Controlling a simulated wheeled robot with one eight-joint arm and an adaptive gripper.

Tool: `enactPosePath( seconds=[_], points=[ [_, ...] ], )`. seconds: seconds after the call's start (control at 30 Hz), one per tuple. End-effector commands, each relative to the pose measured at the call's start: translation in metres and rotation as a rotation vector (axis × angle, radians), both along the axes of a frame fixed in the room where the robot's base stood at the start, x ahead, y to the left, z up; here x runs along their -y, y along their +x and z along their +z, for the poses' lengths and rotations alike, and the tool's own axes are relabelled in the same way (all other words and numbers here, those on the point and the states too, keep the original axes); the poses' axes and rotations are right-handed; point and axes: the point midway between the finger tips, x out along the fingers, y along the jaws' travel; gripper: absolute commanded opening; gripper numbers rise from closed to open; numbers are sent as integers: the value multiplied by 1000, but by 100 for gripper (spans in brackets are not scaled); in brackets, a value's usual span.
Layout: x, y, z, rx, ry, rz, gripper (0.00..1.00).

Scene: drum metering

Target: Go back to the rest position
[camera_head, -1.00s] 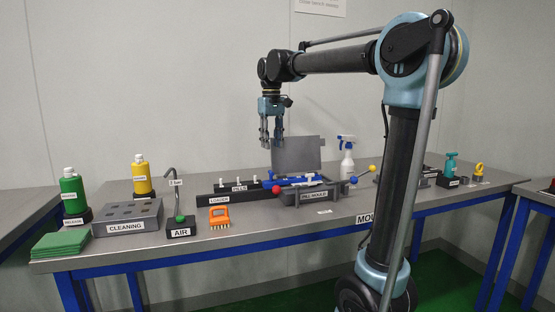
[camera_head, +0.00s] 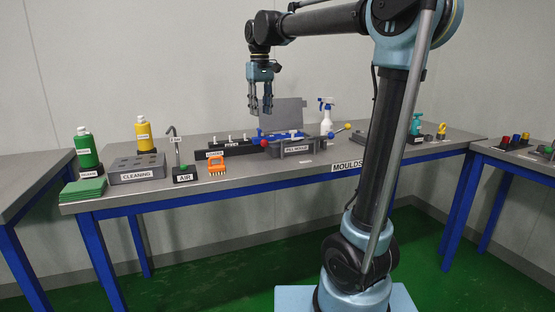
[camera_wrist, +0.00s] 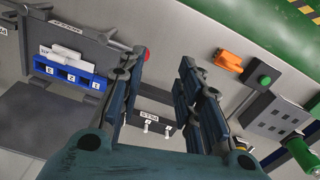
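My gripper (camera_head: 260,108) hangs from my raised arm, pointing down, above the back of the long bench. Its fingers are apart with nothing between them, and the wrist view also shows the open fingers (camera_wrist: 160,95). Below it is the grey pill mould (camera_head: 297,150) with its lid (camera_head: 283,114) standing up behind. A blue numbered piece (camera_wrist: 70,72) with a white part on it sits at the mould in the wrist view. A black rack (camera_head: 230,147) with several white pegs lies left of the mould.
On the bench are a grey cleaning block (camera_head: 137,168), an air nozzle stand (camera_head: 185,174), an orange brush (camera_head: 217,166), green bottle (camera_head: 86,150), yellow bottle (camera_head: 144,135), green pads (camera_head: 84,189) and a spray bottle (camera_head: 326,117). Another bench (camera_head: 520,167) stands at right. The air around my gripper is clear.

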Motion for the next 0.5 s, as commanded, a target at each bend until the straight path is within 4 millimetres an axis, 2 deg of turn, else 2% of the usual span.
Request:
enactPosePath(
  seconds=[0.27, 0.5],
  points=[
    [28, -19, -16, 14, 8, -37, 32],
    [67, -43, -39, 33, 16, -93, 32]
  ],
)
